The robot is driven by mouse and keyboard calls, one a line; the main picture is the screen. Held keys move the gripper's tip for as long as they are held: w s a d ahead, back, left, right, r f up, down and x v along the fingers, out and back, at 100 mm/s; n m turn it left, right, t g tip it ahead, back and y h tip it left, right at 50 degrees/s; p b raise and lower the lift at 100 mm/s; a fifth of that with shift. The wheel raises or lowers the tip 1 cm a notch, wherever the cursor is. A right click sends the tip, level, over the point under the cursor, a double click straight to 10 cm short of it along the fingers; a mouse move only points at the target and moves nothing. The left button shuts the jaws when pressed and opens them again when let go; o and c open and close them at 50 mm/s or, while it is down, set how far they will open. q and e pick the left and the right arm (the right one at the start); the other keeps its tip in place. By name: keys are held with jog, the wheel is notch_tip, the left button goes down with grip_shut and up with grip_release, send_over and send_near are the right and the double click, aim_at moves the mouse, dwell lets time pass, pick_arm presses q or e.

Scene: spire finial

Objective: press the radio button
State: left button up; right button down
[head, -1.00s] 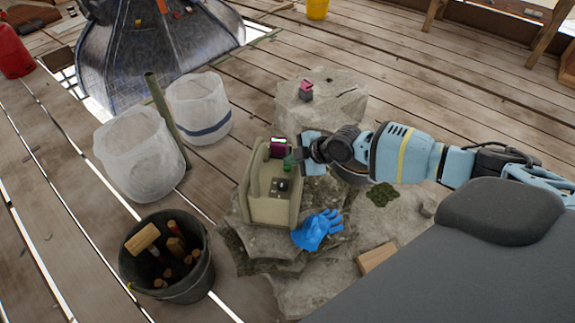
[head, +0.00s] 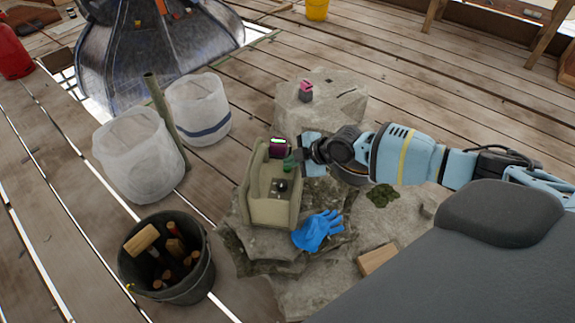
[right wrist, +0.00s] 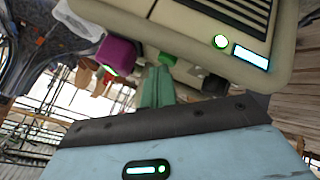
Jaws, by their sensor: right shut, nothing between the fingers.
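The beige radio (head: 270,213) stands on a rock in the head view. A small dark knob (head: 281,186) shows on it. In the right wrist view the radio (right wrist: 185,17) fills the top, with a dark grille, a round green light and a lit pale-blue panel. A green button-like part (right wrist: 168,58) and a dark knob (right wrist: 215,85) stick out from its edge. My right gripper (head: 289,162) is shut and empty at the radio's far right edge. Its green fingers (right wrist: 157,88) point at that edge near the green part; I cannot tell whether they touch. My left gripper is out of view.
A purple block (head: 278,142) with a lit strip sits at the radio's far end. A blue glove (head: 318,230) lies close by on the rock. A black bucket of tools (head: 190,287) and two white containers (head: 135,155) stand left. Another rock (head: 335,105) stands behind.

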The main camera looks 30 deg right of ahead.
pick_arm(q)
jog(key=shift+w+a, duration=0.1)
pick_arm(e)
notch_tip(320, 180, up, 2)
jog(key=shift+w+p, duration=0.1)
jog(key=shift+p, duration=0.6)
jog(key=shift+r+p, duration=0.95)
jog(key=shift+r, duration=0.55)
pick_arm(q)
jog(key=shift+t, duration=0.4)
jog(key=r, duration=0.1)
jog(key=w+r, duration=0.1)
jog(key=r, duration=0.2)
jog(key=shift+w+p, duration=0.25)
jog(key=shift+p, duration=0.15)
pick_arm(e)
jog(key=shift+r, duration=0.5)
